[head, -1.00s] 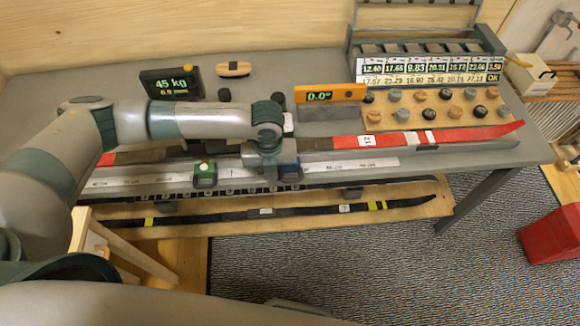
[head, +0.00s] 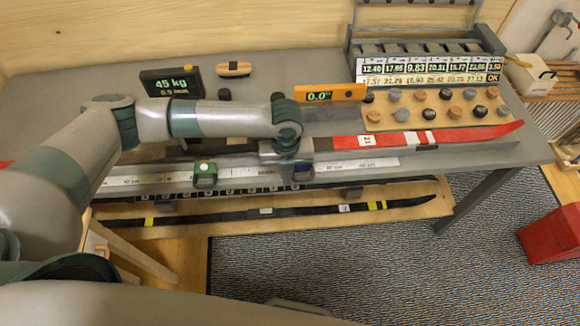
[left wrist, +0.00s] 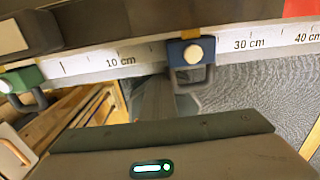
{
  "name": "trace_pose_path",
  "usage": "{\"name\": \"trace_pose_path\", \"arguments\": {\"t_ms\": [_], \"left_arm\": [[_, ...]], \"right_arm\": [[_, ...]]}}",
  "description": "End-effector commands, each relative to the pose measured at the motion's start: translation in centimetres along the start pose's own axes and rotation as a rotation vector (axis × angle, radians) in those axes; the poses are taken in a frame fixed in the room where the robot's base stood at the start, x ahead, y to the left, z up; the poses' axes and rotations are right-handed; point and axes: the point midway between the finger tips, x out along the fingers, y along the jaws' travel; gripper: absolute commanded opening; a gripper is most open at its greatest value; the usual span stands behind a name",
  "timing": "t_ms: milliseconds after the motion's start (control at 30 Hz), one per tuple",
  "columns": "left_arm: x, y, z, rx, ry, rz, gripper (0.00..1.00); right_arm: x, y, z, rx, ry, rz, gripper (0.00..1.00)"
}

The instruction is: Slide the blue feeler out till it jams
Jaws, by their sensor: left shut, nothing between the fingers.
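The blue feeler (head: 303,172) sits on the white centimetre scale bar (head: 350,167) along the front of the bench. In the left wrist view the blue feeler (left wrist: 191,52) has a pale round knob and a grey loop below, between the 10 cm and 30 cm marks. The green feeler (head: 205,174) sits further left on the same bar, and also shows in the left wrist view (left wrist: 24,80). My left gripper (head: 287,178) is shut and empty, its fingers close against the blue feeler's left side; I cannot tell whether they touch. My right gripper is out of view.
A red ski (head: 450,136) lies behind the bar. An orange level (head: 330,92) reading 0.0° stands behind my wrist. A dark ski (head: 300,211) lies on a lower wooden shelf. The bar right of the blue feeler is clear to its end.

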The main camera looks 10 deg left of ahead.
Motion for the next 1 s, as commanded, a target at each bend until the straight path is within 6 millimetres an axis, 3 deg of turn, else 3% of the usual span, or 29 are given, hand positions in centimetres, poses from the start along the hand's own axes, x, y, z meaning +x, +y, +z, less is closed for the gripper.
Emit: {"name": "trace_pose_path", "arguments": {"t_ms": [1000], "left_arm": [[-0.1,-4.3,-0.1,0.001,0.0,-0.003,0.0]], "right_arm": [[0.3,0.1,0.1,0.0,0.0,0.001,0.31]]}}
